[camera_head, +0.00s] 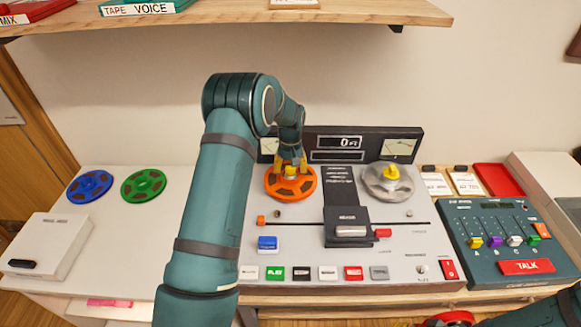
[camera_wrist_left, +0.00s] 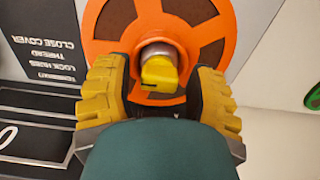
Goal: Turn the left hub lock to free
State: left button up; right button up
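The tape machine (camera_head: 300,235) stands on the bench. An orange reel (camera_head: 276,188) sits on its left hub. The left hub lock, a yellow knob on a silver post, shows in the left wrist view (camera_wrist_left: 160,72), with a dark line on its face. My left gripper (camera_head: 292,166) is over this hub, pointing down. In the left wrist view its yellow fingers (camera_wrist_left: 159,85) are apart, one on each side of the knob, with gaps showing. The gripper partly hides the knob in the head view. My right gripper is not in view.
The right hub (camera_head: 387,181) has a grey reel and a yellow lock knob. Blue (camera_head: 89,186) and green (camera_head: 143,185) reels lie at left near a white box (camera_head: 50,245). A mixer (camera_head: 500,240) stands at right. A shelf (camera_head: 230,17) overhangs the back.

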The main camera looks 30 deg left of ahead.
aim_at(290, 167)
pick_arm(q)
jog(key=shift+r, duration=0.15)
jog(key=shift+w+r, duration=0.1)
jog(key=shift+r, duration=0.1)
notch_tip(290, 167, up, 12)
jog(key=shift+f, duration=0.25)
jog(key=shift+f, duration=0.1)
dwell(0.6)
